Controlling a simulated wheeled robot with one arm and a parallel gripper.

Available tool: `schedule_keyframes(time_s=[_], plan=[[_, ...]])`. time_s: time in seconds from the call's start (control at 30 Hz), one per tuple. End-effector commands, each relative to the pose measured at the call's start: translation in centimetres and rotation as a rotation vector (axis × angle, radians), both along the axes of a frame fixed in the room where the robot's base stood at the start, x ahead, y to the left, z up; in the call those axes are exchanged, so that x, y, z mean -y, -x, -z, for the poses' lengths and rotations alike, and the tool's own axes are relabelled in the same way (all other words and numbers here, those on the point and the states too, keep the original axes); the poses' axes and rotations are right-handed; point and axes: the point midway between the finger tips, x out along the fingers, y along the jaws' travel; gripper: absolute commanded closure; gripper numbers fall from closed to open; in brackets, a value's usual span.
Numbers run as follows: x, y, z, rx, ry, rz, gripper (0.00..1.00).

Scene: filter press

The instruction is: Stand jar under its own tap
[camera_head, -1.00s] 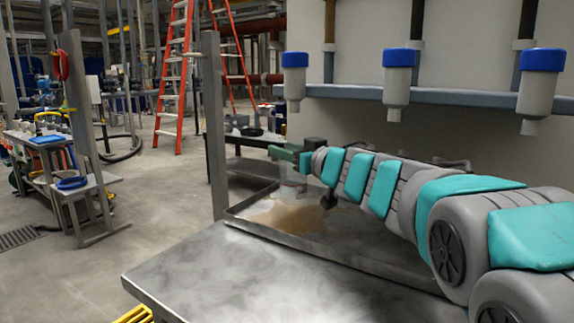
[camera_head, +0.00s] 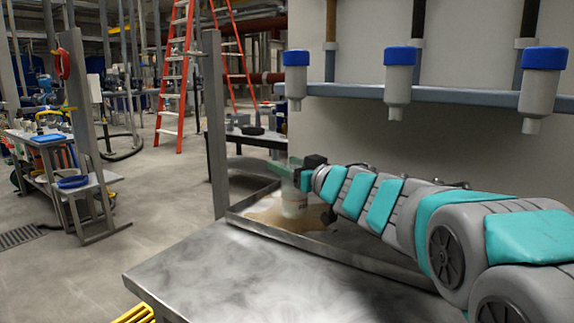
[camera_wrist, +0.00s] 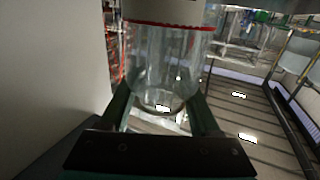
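My gripper (camera_head: 289,168) is at the far left end of my arm, over the tray. It is shut on a clear jar (camera_head: 295,203), which looks upright. In the wrist view the jar (camera_wrist: 165,65) fills the space between the two green fingers, with a red line and a pale band across its upper part. Three taps with blue caps hang from a rail: left tap (camera_head: 296,82), middle tap (camera_head: 398,90), right tap (camera_head: 536,100). The jar is below the left tap's height, near its column in the picture. I cannot tell whether its base touches the tray.
The metal tray (camera_head: 330,243) has a brown stain and a raised rim. A bare steel table (camera_head: 240,275) lies in front. A grey post (camera_head: 215,140) stands left of the tray. A blue-grey rail (camera_head: 450,97) carries the taps along the pale wall.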

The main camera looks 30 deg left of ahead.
Motion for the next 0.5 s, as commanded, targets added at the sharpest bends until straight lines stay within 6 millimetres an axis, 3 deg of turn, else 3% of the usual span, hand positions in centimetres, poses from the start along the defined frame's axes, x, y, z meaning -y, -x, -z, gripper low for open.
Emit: schedule_keyframes(time_s=[0.1,0.5], plan=[[0.0,0.0,0.0,0.0,0.0,0.0,0.25],[0.68,0.28,-0.38,0.001,0.0,0.002,0.25]])
